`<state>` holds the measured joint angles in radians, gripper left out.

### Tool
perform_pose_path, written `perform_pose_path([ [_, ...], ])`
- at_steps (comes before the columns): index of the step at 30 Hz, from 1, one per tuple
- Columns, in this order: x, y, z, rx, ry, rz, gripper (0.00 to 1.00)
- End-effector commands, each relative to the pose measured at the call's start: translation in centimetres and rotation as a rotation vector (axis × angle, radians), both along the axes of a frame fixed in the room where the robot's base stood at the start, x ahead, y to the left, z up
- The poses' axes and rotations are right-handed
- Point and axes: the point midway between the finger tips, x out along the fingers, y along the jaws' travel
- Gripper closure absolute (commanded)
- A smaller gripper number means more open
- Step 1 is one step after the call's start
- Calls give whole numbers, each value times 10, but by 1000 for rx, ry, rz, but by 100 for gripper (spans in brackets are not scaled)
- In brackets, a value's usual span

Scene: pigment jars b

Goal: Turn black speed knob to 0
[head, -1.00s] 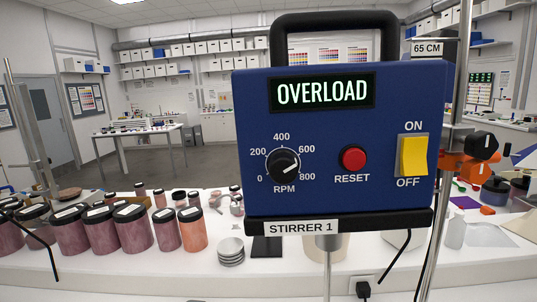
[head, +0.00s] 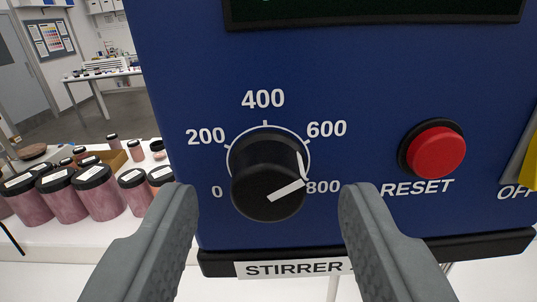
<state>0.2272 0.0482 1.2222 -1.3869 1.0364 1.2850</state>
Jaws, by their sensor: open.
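The black speed knob (head: 266,178) sits on the blue front of the stirrer box (head: 350,75). Its scale runs from 0 at lower left through 200, 400 and 600 to 800 at right. The knob's white mark points right and slightly up, on the 600 to 800 side. My gripper (head: 268,197) is open, one finger on each side of the knob in the picture. Neither finger appears to touch it; the remaining depth to the knob is hard to judge. The display is mostly cut off at the top.
The red RESET button (head: 435,152) is right of the knob, near my right finger. The yellow switch (head: 529,165) shows at the right edge. A dark ledge with a STIRRER label (head: 290,268) lies below. Pigment jars (head: 98,190) stand at left on the white bench.

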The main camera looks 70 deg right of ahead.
Motion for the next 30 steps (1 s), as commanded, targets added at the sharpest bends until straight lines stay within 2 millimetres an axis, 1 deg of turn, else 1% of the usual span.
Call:
perform_pose_path([
  [1, 1, -4, 0, 0, 1, -1, 51],
  [4, 3, -9, -1, 0, 1, 0, 51],
  [13, 4, -10, 0, 1, 0, 0, 51],
  [14, 4, -10, 0, 1, 0, 0, 53],
  [18, 4, -10, 0, 0, 0, 0, 81],
  [20, 4, -10, 0, 0, 0, 0, 93],
  [21, 4, -10, 0, 0, 0, 1, 96],
  [30, 4, -10, 0, -12, 33, 1, 96],
])
